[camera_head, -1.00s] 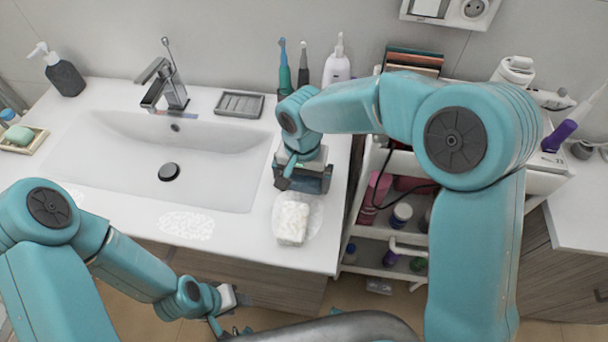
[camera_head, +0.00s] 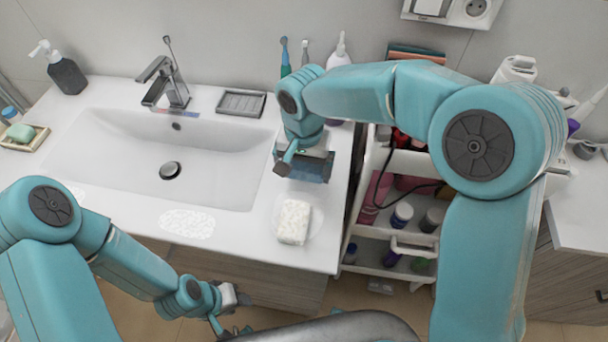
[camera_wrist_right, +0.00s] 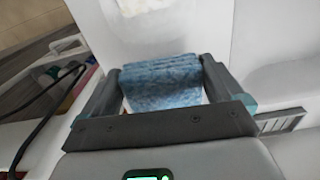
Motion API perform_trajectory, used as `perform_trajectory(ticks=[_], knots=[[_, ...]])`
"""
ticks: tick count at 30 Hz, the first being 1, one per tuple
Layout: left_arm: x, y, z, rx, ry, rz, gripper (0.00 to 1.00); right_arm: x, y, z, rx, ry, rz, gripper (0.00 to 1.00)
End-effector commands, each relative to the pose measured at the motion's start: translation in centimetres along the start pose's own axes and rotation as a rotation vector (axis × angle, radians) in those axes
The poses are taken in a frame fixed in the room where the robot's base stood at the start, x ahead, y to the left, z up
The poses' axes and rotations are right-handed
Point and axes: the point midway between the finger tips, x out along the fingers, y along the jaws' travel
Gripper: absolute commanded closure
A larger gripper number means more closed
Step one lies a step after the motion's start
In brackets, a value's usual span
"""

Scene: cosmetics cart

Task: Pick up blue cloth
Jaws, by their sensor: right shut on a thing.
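The blue cloth (camera_wrist_right: 162,84) is a folded, mottled blue bundle between the two fingers of my right gripper (camera_wrist_right: 160,80) in the right wrist view. The fingers close on its two sides. In the head view my right gripper (camera_head: 303,165) is over the right end of the white sink counter, and only a bit of blue shows at it. I cannot tell whether the cloth touches the counter. My left gripper (camera_head: 228,310) is low in front of the counter; its fingers are too small and partly hidden to read.
A white speckled folded cloth (camera_head: 294,222) lies on the counter in front of my right gripper. The basin (camera_head: 110,160) is to its left. A white cart (camera_head: 400,240) with bottles stands to the right. A grey soap dish (camera_head: 241,103) and toothbrushes (camera_head: 284,55) are behind.

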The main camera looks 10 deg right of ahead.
Motion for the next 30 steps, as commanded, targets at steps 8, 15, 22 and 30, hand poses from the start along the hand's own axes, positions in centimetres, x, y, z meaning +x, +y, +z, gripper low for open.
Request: perform_trajectory(ticks=[8,15,22,30], knots=[[0.1,0.0,0.0,0.0,0.0,0.0,0.57,-8.0,-0.1,0.0,-0.001,0.005,-0.005,0.36],[-0.2,0.1,0.0,0.0,0.0,0.0,0.57,-13.2,0.0,0.0,-0.001,0.002,-0.003,0.36],[-0.5,0.2,0.0,0.0,0.0,0.0,0.57,-15.6,0.0,0.0,-0.001,0.001,0.0,0.36],[-0.5,0.2,0.0,0.0,0.0,0.0,0.57,-15.9,0.0,0.0,-0.001,0.0,0.0,0.36]])
